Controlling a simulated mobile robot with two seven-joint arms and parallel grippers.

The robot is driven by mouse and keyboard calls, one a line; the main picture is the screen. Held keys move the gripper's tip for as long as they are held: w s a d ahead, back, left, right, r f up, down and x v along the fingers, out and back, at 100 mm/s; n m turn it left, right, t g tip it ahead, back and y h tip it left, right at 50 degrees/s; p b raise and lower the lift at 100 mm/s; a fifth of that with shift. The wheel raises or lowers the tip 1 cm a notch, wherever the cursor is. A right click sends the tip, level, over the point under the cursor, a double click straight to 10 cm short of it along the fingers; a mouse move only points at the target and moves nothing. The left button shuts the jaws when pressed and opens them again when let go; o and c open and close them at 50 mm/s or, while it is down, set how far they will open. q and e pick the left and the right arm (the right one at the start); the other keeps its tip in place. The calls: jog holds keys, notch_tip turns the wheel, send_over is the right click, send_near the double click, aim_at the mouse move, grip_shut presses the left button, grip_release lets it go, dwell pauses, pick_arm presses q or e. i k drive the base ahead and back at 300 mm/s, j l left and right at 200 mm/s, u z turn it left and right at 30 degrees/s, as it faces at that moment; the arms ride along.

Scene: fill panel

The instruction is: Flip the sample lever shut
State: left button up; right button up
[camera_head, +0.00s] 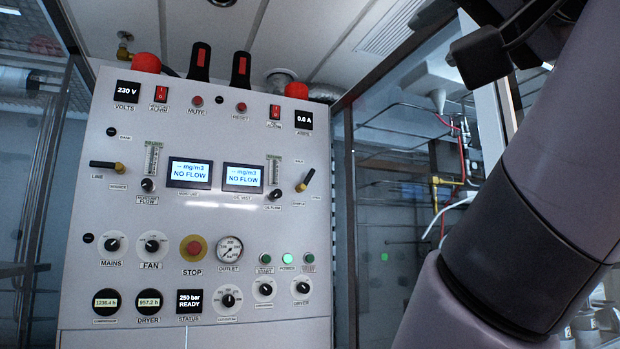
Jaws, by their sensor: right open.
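The sample lever (306,180) is at the right side of the grey panel (180,110), beside the oil flow tube. It has a dark handle and a yellow end, and slants up to the right. Small labels surround it; one below appears to read SAMPLE. My right gripper (458,36) is at the top right, partly cut off by the picture edge. Its dark fingers are apart, with nothing seen between them. It is up and to the right of the lever, clear of the panel. My left gripper is not in view.
A similar line lever (107,166) lies nearly level at the panel's left. Two displays (243,177) read NO FLOW. Knobs, a red stop button (193,248) and a gauge (229,250) sit lower. Red domes (147,62) top the panel. My right arm covers the right side.

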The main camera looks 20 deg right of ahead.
aim_at(304, 186)
jog(key=i+l, duration=0.15)
jog(key=i, duration=0.5)
jog(key=i+l, duration=0.1)
jog(key=i, duration=0.55)
jog(key=i+l, duration=0.15)
jog(key=i, duration=0.5)
